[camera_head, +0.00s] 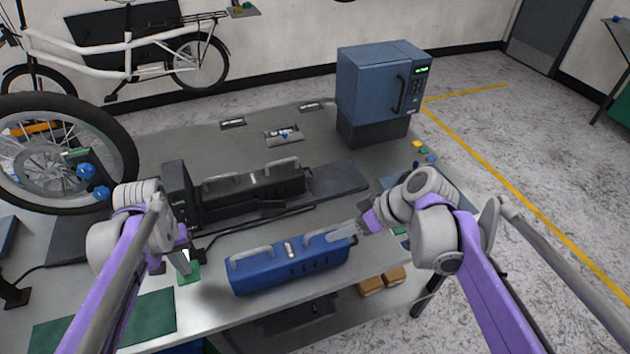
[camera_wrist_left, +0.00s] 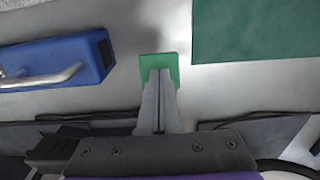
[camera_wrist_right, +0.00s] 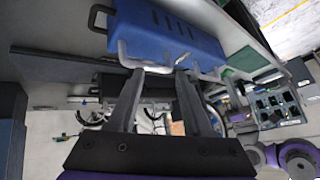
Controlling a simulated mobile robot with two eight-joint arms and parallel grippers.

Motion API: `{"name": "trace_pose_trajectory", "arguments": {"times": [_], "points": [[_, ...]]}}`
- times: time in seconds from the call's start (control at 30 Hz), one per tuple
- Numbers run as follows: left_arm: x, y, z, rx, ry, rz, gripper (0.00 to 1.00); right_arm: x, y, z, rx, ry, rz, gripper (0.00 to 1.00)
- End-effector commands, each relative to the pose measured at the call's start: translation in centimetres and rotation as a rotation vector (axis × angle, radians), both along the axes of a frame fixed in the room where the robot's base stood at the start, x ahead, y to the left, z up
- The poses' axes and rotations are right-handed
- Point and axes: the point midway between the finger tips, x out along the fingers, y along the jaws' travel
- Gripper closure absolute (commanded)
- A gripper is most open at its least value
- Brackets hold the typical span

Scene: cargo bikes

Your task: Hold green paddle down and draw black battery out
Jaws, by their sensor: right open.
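The black battery (camera_head: 250,190), with two grey handles on top, lies in a dock with an upright black block at its left end. The green paddle (camera_head: 190,274) is at the table's front left; it also shows in the left wrist view (camera_wrist_left: 160,60). My left gripper (camera_head: 186,262) has its fingers together, pointing down over the paddle. Whether they touch it is unclear. My right gripper (camera_head: 345,232) is open and empty, near the right end of a blue battery (camera_head: 290,268). In the right wrist view its fingers (camera_wrist_right: 159,75) are apart, near a handle of that blue battery.
A blue cabinet (camera_head: 375,85) stands at the back right. A flat dark strip (camera_head: 340,180) extends right of the black battery. A bicycle wheel (camera_head: 50,150) is at left. Brown blocks (camera_head: 383,281) lie at the front edge, and a green mat (camera_head: 105,322) at front left.

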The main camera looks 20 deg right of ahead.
Motion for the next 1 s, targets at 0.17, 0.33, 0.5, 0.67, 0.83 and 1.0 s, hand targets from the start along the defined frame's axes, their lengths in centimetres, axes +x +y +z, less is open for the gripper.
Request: {"name": "trace_pose_trajectory", "arguments": {"times": [0.17,0.33,0.5,0.67,0.83,1.0], "points": [[0.0,0.0,0.0,0.0,0.0,0.0,1.0,6.5,-0.9,-0.5,0.096,-0.22,0.058,0.5],[0.0,0.0,0.0,-0.001,0.0,0.0,1.0,11.7,-1.6,-1.6,0.167,-0.428,0.064,0.5],[0.0,0.0,0.0,0.0,0.0,0.0,1.0,15.7,-3.0,-3.1,0.223,-0.63,0.042,0.5],[0.0,0.0,0.0,0.0,0.0,0.0,1.0,17.9,-4.3,-4.4,0.255,-0.786,0.005,0.5],[0.0,0.0,0.0,-0.001,0.0,0.0,1.0,18.9,-5.3,-5.4,0.272,-0.883,-0.031,0.5],[0.0,0.0,0.0,-0.001,0.0,0.0,1.0,19.5,-5.5,-5.8,0.278,-0.917,-0.045,0.5]]}}
